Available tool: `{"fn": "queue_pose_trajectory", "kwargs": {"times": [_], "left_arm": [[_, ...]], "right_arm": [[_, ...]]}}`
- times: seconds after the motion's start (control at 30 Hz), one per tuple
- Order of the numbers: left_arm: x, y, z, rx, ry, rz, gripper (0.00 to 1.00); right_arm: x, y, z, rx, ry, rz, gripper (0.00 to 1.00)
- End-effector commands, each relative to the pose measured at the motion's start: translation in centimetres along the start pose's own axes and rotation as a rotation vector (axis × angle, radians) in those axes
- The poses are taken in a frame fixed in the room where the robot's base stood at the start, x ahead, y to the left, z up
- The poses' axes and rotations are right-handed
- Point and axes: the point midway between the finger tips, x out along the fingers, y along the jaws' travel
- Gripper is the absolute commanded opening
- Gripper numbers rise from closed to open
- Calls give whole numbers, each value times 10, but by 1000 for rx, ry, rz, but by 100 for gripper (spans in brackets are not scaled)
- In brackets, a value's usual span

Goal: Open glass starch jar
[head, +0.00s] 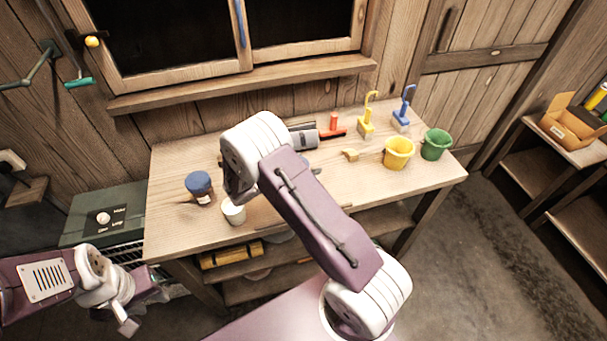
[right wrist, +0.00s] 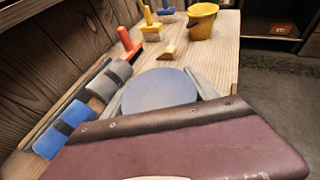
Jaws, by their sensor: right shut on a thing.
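In the right wrist view a round blue lid (right wrist: 160,88) sits between the two grey fingers of my right gripper (right wrist: 160,94), which is shut on it. Whatever is under the lid is hidden there. A small jar with a blue lid and a label (head: 200,188) stands upright on the left of the workbench (head: 172,231), apart from my right arm. My left gripper (head: 127,322) is low at the left, off the bench; its jaw opening is unclear.
A white cup (head: 233,211) stands close to my right wrist. The bench's front right is clear.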

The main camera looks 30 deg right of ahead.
Motion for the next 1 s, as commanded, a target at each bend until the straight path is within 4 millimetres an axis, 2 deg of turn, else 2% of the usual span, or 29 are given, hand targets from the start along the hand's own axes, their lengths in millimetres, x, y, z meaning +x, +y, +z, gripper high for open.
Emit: {"fn": "queue_pose_trajectory", "kwargs": {"times": [0.3, 0.43, 0.6, 0.87, 0.9, 1.0], "left_arm": [[13, 0, 1, 0, 0, 0, 36], [15, 0, 2, 0, 0, 0, 36], [16, 0, 2, 0, 0, 0, 36], [16, 0, 2, 0, 0, 0, 36], [16, 0, 2, 0, 0, 0, 36], [16, 0, 2, 0, 0, 0, 36]], "right_arm": [[-24, -74, 35, 0, 0, 0, 13], [-33, -98, 48, 0, 0, 1, 13], [-39, -113, 56, 0, 0, 1, 13], [-39, -116, 58, -1, 0, -1, 13], [-39, -116, 58, -1, 0, -1, 65], [-39, -116, 58, -1, 0, -1, 37]]}}
